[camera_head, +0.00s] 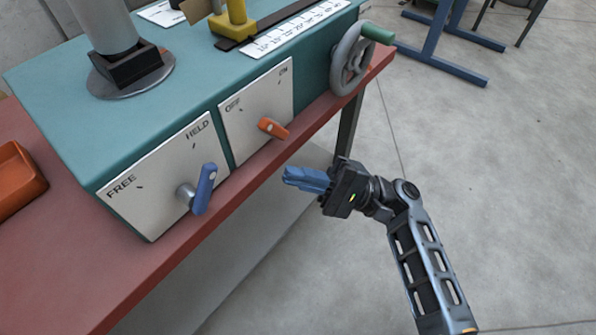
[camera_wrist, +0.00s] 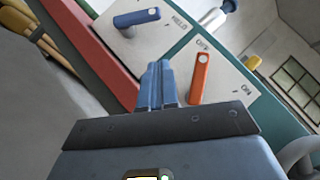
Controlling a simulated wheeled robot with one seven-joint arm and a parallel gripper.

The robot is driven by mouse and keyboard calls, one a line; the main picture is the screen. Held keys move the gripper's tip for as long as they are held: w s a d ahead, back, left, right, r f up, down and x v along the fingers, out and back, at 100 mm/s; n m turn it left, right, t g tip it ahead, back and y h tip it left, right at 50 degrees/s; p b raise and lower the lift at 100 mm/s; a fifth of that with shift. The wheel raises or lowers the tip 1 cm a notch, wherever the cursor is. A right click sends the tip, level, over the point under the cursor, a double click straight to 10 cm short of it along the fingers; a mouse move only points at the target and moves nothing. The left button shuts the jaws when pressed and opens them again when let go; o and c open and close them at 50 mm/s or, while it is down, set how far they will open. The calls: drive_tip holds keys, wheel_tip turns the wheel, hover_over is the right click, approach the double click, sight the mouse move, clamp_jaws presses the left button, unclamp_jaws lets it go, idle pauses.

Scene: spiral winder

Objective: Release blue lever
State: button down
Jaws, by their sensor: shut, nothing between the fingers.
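The blue lever (camera_head: 205,188) sits on a white panel (camera_head: 150,185) marked FREE at left and HELD at right, on the front of a teal machine. In the wrist view the blue lever (camera_wrist: 137,17) shows at the top, with one end toward the HELD label. My gripper (camera_head: 287,177) is shut and empty, with blue fingers. It is in front of the machine, to the right of the blue lever and apart from it. In the wrist view its fingertips (camera_wrist: 158,68) appear below and right of the blue lever.
An orange lever (camera_head: 273,128) on a neighbouring OFF/ON panel is close to my fingers in the wrist view. A grey handwheel (camera_head: 352,58) with a green handle is at the machine's right end. The red table edge runs below the panels. An orange tray (camera_head: 20,178) lies at left.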

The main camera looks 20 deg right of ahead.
sight(204, 190)
drive_tip(key=a+r+p, duration=0.2)
drive_tip(key=a+r, duration=0.3)
drive_tip(key=a, duration=0.4)
